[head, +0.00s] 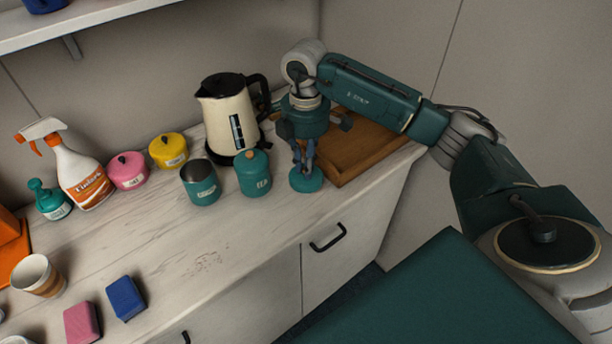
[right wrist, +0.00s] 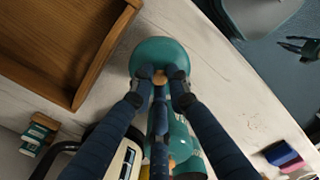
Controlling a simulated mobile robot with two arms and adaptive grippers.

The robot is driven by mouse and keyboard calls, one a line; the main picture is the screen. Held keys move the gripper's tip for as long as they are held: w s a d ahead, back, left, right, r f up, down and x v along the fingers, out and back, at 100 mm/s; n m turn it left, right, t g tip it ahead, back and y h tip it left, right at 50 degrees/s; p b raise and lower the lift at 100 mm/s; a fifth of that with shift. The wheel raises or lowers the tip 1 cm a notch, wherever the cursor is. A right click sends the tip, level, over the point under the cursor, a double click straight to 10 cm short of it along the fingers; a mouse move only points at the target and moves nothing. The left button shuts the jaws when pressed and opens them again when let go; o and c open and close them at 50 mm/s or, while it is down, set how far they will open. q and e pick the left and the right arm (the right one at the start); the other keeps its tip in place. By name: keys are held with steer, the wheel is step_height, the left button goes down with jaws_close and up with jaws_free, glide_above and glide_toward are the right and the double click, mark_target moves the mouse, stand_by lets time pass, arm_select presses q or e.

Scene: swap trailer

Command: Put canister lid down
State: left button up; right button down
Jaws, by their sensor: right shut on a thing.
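My right gripper (head: 304,166) is shut on the orange knob of a round teal canister lid (head: 306,181).
A wooden tray (head: 372,146) lies right beside the lid. A cream kettle (head: 226,117) stands behind the canisters. Yellow (head: 169,151) and pink (head: 128,172) pots and a spray bottle (head: 78,172) line the wall.

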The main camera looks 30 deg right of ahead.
steer(key=shift+f, duration=0.75)
step_height(320, 180, down, 3)
steer(key=shift+f+p, duration=0.2)
steer(key=shift+p, duration=0.3)
steer(key=shift+f, duration=0.25)
steer(key=shift+f, duration=0.2)
steer(key=c, duration=1.7)
jaws_free()
steer(key=shift+w+r, duration=0.1)
